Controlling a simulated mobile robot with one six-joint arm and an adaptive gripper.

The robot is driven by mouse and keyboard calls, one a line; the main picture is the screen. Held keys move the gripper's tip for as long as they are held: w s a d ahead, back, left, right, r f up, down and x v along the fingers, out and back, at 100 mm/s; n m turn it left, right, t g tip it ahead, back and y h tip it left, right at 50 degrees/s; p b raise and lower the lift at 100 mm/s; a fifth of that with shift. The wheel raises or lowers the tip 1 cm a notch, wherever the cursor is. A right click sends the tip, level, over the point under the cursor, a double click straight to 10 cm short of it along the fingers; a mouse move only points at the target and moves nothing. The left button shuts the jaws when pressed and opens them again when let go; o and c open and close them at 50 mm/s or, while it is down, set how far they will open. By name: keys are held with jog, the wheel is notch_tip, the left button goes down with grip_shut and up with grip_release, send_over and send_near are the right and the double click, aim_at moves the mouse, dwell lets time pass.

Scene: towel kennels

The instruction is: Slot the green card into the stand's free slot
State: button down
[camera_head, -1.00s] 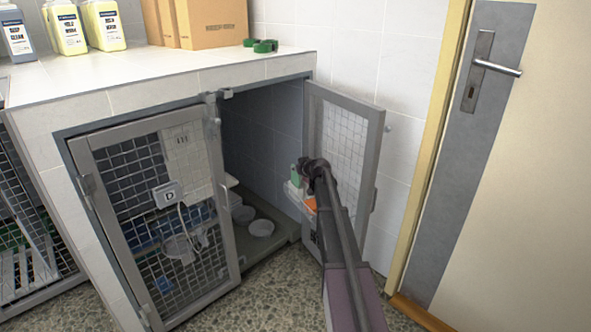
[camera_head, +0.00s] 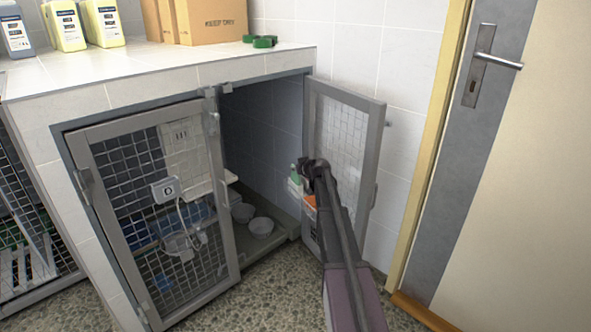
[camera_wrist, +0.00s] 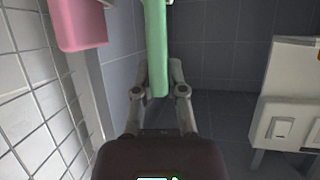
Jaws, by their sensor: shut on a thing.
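The green card (camera_wrist: 157,45) is a long upright strip between my gripper's fingers (camera_wrist: 160,75) in the wrist view. My gripper is shut on it. In the head view, my gripper (camera_head: 305,168) is at the open kennel door, and a small part of the green card (camera_head: 294,172) shows at its left. A white body (camera_wrist: 288,115) with a recess and an orange bit at its edge stands to the right in the wrist view, apart from the card. I cannot tell whether it is the stand, and no free slot is clearly visible.
A pink object (camera_wrist: 78,24) is close at upper left in the wrist view, beside the mesh door (camera_wrist: 35,100). In the head view, the open kennel door (camera_head: 345,125) stands behind my arm. Two bowls (camera_head: 260,227) sit on the kennel floor. The other kennel door (camera_head: 228,200) is left.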

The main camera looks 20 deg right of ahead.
jog(key=shift+f+b, duration=1)
jog(key=shift+f, duration=0.05)
dwell(0.4)
jog(key=c, duration=0.6)
grip_release()
jog(key=shift+r, duration=0.15)
